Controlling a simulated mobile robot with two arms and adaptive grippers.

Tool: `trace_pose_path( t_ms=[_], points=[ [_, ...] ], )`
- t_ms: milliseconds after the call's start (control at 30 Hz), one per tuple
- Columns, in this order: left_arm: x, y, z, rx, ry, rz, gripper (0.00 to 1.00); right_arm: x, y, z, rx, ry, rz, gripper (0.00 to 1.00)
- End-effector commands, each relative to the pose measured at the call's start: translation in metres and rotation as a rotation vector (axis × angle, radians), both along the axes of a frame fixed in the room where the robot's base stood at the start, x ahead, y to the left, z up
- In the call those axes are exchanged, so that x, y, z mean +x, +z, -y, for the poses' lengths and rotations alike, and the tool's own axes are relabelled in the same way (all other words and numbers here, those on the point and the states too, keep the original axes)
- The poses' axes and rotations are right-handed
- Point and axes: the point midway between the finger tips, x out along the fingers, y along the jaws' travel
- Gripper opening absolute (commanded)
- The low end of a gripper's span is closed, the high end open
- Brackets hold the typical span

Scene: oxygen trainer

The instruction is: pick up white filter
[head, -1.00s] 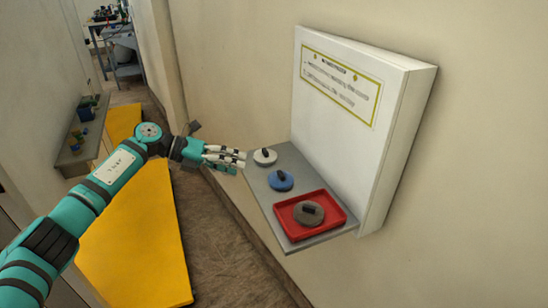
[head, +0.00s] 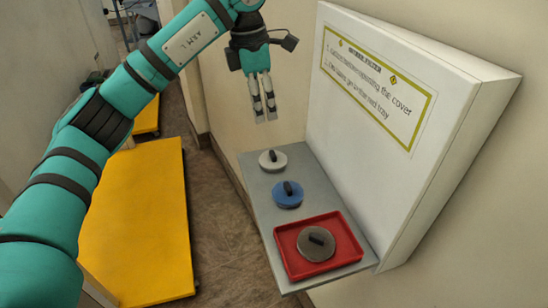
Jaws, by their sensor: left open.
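The white filter (head: 273,160) is a round white disc with a dark handle on top. It sits at the far end of a grey shelf (head: 262,208) in the head view. My left gripper (head: 265,117) hangs with its fingers pointing down, above and just behind the white filter in the picture. It is open, with nothing between its fingers, and apart from the filter. My right gripper is not in the view.
A blue disc (head: 287,194) with a dark handle sits nearer on the shelf. A grey-brown disc (head: 316,244) lies in a red tray (head: 290,266) at the near end. A white panel with a sign (head: 372,88) rises on the right. A yellow platform (head: 140,225) stands on the left.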

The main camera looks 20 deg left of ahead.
Motion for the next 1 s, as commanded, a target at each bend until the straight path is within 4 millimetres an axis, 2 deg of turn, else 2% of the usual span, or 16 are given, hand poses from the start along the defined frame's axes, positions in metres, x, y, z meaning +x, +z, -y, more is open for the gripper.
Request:
trace_pose_path(
  t_ms=[33, 133, 300, 567, 833, 1000],
  points=[
    [0.000, -0.011, 0.001, -0.001, 0.000, -0.004, 0.56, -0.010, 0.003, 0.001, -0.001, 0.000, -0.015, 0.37],
    [0.002, -0.033, 0.004, -0.002, -0.001, -0.005, 0.56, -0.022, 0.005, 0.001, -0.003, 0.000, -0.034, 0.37],
    [0.004, -0.064, 0.007, -0.003, 0.001, -0.003, 0.56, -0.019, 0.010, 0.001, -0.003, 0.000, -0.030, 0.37],
    [0.006, -0.084, 0.010, -0.003, 0.001, -0.001, 0.56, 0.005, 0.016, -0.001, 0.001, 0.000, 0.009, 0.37],
    [0.007, -0.120, 0.020, -0.003, 0.002, -0.003, 0.56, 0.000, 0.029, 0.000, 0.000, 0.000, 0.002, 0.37],
    [0.008, -0.131, 0.021, -0.005, 0.002, 0.000, 0.56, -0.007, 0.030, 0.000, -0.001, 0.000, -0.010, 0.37]
  ],
)
